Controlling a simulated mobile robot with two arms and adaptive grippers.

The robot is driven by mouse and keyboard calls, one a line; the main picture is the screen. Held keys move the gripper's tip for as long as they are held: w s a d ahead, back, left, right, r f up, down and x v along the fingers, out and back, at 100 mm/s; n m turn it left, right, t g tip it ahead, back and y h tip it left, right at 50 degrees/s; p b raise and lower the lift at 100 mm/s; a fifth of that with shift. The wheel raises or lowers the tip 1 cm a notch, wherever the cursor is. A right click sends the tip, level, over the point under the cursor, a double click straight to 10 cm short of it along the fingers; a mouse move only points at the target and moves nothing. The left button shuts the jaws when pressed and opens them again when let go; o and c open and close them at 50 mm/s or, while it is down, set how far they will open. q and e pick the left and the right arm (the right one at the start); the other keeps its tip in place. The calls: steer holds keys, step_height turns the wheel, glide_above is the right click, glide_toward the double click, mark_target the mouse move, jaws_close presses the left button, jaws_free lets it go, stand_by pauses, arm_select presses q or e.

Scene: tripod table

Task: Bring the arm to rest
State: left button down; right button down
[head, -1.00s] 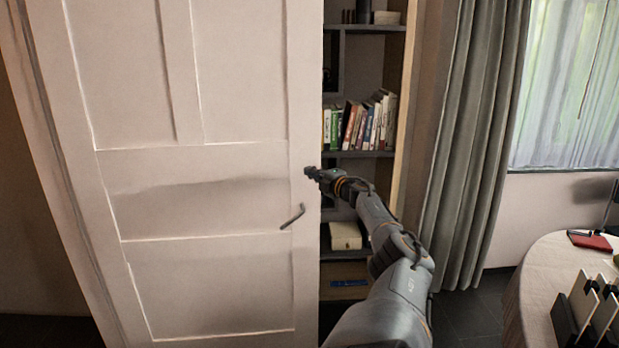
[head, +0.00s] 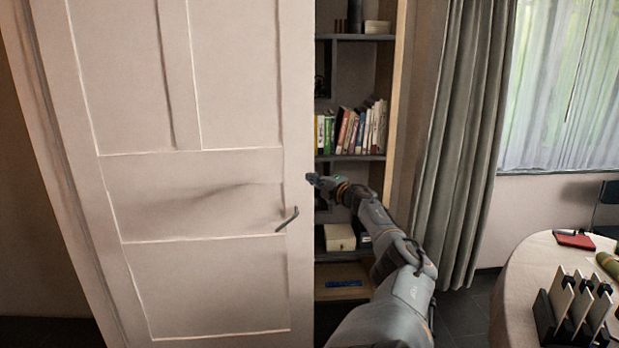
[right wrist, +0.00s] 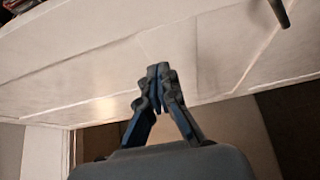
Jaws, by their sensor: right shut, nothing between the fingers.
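My right arm reaches forward from the bottom of the head view. Its gripper (head: 313,180) is close to the free edge of a white panelled door (head: 205,200), to the right of and a little above the dark door handle (head: 287,219). In the right wrist view the two fingers (right wrist: 158,72) are together and empty, with the white door (right wrist: 110,70) behind them. The handle (right wrist: 279,12) shows at the top right there, apart from the fingers. My left gripper is not in any view.
A shelf unit with books (head: 352,130) and a pale box (head: 340,237) stands behind the door's edge. A grey curtain (head: 462,140) hangs to the right. A round table (head: 515,265) at the lower right holds a dark rack (head: 572,310) and a red book (head: 575,241).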

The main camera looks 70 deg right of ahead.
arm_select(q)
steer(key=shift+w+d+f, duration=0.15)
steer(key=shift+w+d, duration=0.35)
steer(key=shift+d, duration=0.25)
arm_select(e)
steer(key=s+d+f, duration=0.1)
steer(key=s+d, duration=0.1)
steer(key=s, duration=0.5)
steer(key=shift+d+f, duration=0.2)
